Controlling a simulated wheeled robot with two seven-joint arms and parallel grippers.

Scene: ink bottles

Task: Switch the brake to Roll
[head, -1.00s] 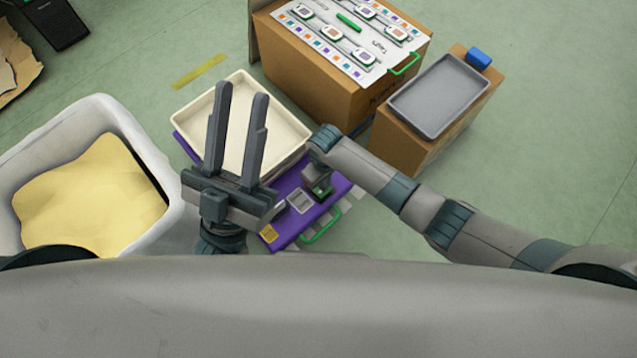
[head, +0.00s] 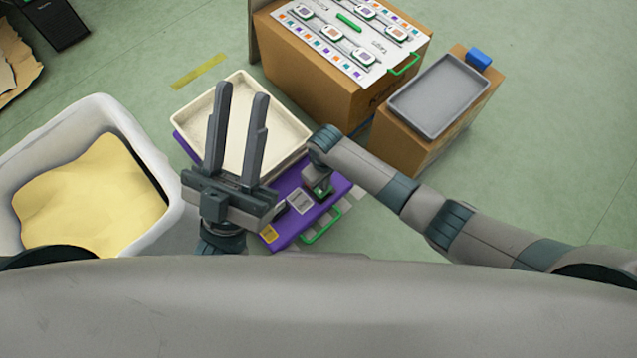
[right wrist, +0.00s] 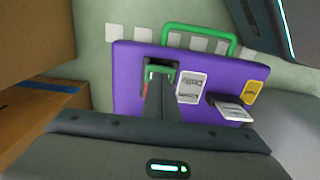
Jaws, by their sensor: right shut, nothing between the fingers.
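The purple dolly (head: 281,236) lies on the floor, with a green handle (head: 322,226) at its near edge. It also shows in the right wrist view (right wrist: 135,92). There the brake (right wrist: 160,69), a small green-framed dark part with a bit of red beside it, sits near the handle (right wrist: 200,29). My right gripper (right wrist: 159,84) is shut and empty, its fingertips at the brake and covering much of it. Whether they touch is unclear. In the head view my right gripper (head: 320,188) points down over the brake. My left gripper (head: 239,95) is open and empty, raised left of the dolly.
A cream tray (head: 288,148) sits on the dolly's far part. A white bin (head: 150,150) stands left. Cardboard boxes (head: 325,88) with a label board and a grey tray (head: 440,108) stand behind. A white card (right wrist: 190,86) lies beside the brake. Floor at right is clear.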

